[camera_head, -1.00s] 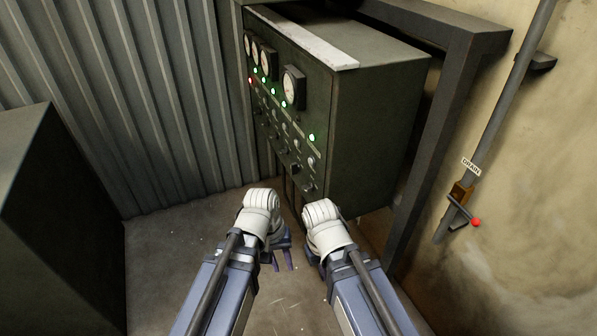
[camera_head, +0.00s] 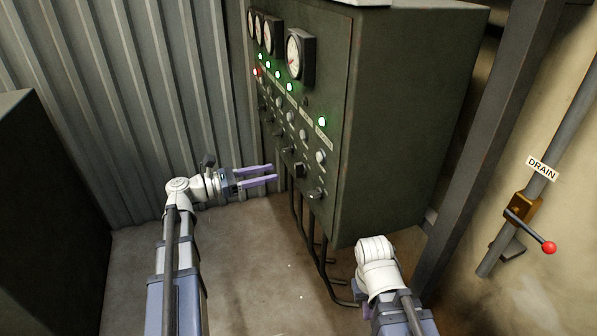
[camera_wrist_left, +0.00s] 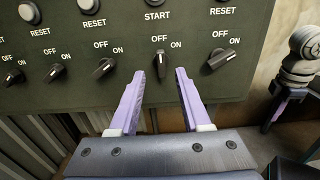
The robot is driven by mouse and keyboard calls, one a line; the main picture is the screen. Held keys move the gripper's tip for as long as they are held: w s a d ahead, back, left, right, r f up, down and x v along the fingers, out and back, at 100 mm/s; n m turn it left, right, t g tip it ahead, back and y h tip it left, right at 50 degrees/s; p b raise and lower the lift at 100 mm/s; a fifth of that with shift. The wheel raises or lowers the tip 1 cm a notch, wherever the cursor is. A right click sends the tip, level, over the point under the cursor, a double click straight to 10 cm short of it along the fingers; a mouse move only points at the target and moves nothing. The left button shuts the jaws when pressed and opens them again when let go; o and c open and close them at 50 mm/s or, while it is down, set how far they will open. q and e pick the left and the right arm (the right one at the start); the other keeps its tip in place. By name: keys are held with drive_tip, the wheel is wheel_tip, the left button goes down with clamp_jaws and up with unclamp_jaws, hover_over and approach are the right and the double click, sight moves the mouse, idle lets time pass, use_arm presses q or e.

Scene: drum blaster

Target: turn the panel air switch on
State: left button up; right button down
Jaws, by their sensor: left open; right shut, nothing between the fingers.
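The dark green control panel (camera_head: 410,120) carries rows of lamps, buttons and rotary switches. I cannot read which switch is for air. In the left wrist view, black switch knobs marked OFF and ON sit in a row. The knob under START (camera_wrist_left: 160,66) is roughly upright in the picture; the knob to its right (camera_wrist_left: 219,59) is slanted. My left gripper (camera_head: 274,173) is open and empty, pointing at the panel. In the left wrist view its fingertips (camera_wrist_left: 165,72) lie either side of the START knob's lower end; contact is unclear. My right gripper (camera_head: 368,308) is shut, low at right, mostly hidden.
A drain valve with a red-ended lever (camera_head: 549,247) is on the right wall. A dark cabinet (camera_head: 40,200) stands at left. Floor between is clear.

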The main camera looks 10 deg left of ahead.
sight(300, 170)
use_arm(q)
drive_tip(key=x, duration=0.8)
drive_tip(key=shift+c, duration=0.3)
clamp_jaws()
